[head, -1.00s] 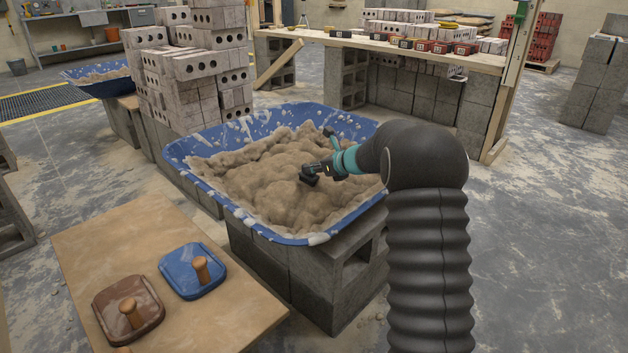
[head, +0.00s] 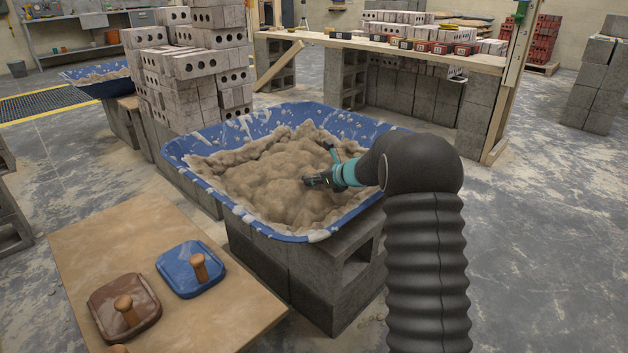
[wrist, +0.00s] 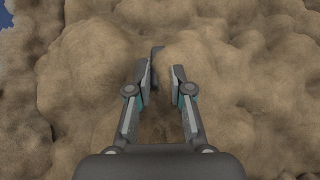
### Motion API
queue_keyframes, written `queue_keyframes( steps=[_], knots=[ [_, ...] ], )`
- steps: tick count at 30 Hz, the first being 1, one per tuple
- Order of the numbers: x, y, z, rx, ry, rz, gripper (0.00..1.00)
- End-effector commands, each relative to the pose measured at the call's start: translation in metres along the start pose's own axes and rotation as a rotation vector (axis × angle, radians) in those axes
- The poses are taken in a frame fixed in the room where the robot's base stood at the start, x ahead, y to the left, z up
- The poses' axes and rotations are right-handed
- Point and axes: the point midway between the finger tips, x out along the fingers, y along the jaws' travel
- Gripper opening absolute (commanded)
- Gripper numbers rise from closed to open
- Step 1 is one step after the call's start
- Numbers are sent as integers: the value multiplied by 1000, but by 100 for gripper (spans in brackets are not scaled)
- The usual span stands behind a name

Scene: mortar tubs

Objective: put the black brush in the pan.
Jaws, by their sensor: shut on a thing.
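My gripper (head: 312,181) is over the mortar in a large blue pan (head: 318,236), right of its middle. Most of the brush is hidden by the fingers or too small to make out. The lumpy tan mortar (head: 250,175) fills much of the pan. I cannot tell whether the brush touches it.
The pan rests on grey blocks (head: 300,290). A board (head: 110,235) at the front left carries a blue float (head: 178,272) and a brown float (head: 108,295) with wooden knobs. Stacked bricks (head: 185,90) and a workbench (head: 400,55) stand behind. Open floor lies at right.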

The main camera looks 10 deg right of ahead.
Motion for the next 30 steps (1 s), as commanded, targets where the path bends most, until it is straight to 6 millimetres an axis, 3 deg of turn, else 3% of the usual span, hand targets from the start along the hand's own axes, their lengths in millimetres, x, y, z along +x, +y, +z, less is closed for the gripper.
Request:
queue_keyframes(
  steps=[5,6,9,18,24,30],
  knots=[
    [1,0,-1,0,-1,0,0],
    [1,0,-2,0,0,0,25],
    [1,0,-2,0,0,0,45],
    [0,0,-1,0,0,0,45],
    [-7,0,13,0,0,0,45],
    [-46,-1,10,0,-1,-3,45]
  ],
)
